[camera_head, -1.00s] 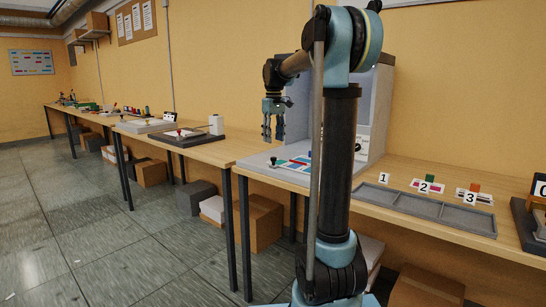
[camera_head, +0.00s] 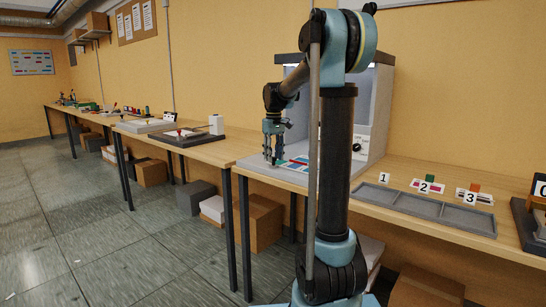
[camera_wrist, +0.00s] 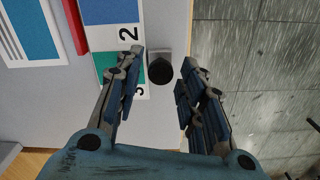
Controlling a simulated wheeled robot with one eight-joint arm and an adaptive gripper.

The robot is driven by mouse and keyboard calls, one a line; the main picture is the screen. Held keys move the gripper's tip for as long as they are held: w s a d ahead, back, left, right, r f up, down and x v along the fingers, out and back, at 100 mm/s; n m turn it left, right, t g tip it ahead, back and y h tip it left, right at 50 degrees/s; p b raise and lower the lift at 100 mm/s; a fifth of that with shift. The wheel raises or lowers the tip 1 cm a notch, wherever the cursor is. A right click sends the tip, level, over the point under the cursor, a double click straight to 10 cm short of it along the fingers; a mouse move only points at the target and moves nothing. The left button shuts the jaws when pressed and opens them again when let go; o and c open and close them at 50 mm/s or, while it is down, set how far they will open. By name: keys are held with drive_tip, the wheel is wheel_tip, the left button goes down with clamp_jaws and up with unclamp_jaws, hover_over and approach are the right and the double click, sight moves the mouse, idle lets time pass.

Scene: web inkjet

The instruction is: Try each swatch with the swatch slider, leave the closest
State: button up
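My gripper (camera_head: 273,163) is low over the front left of the light booth's grey base (camera_head: 262,172). In the wrist view it is open, with its fingers on either side of a round black knob (camera_wrist: 160,70) and gaps on both sides. The knob may belong to the swatch slider; I cannot tell. Beside it lies a printed strip (camera_wrist: 118,45) with blue and green patches and the numbers 2 and 3. A red bar (camera_wrist: 75,25) and a blue print (camera_wrist: 30,30) lie farther left. Swatch cards with a green handle (camera_head: 431,179) and an orange handle (camera_head: 475,187) stand by labels 2 and 3.
The booth (camera_head: 376,95) has walls behind my gripper. A grey three-compartment tray (camera_head: 455,226) looks empty on the table to the right. Label 1 (camera_head: 384,177) shows no handle behind it. The base's edge drops to the floor (camera_wrist: 265,80) close to the gripper's right.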

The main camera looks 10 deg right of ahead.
clamp_jaws()
drive_tip(key=s+d, duration=0.5)
drive_tip(key=shift+s+d, duration=0.3)
drive_tip(key=shift+d, duration=0.1)
drive_tip(key=shift+o, duration=2.1)
unclamp_jaws()
wheel_tip(320, 180, up, 12)
